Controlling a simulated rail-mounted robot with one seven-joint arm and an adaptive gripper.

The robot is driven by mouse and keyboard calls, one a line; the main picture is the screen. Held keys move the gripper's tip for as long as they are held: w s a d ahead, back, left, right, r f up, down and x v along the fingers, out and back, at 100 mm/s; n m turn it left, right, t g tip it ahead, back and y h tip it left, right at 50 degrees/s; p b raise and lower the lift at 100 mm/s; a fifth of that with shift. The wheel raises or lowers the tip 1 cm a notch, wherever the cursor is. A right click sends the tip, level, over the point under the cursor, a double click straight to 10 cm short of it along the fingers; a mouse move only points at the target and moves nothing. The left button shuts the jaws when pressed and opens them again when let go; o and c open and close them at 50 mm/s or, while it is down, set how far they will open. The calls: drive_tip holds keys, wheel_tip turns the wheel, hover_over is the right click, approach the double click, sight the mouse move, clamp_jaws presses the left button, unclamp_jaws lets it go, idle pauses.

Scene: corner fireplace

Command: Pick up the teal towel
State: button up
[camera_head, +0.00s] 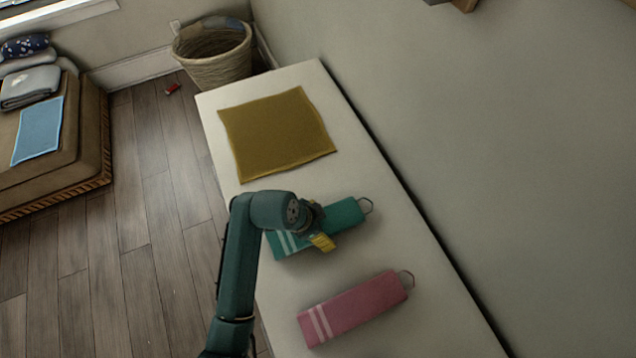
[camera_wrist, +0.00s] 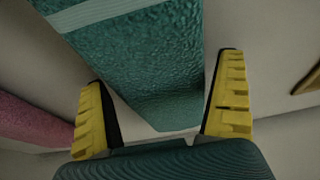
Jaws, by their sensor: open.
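The teal towel (camera_head: 345,216) lies folded long and flat on the white table, with pale stripes at its left end and a loop at its right end. My gripper (camera_head: 322,243) is over the towel's middle and hides part of it. In the wrist view the towel (camera_wrist: 140,60) fills the upper middle, and its near part runs between the two yellow fingers. My gripper (camera_wrist: 165,112) is open, with one finger to each side of the towel. I cannot tell whether the fingers touch it.
A pink towel (camera_head: 355,308) with a loop lies nearer on the white table (camera_head: 265,82). A mustard cloth (camera_head: 277,134) lies flat farther back. A wicker basket (camera_head: 213,55) stands beyond the table's far end. A wall runs along the right side.

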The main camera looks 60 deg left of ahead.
drive_tip(key=c, duration=1.1)
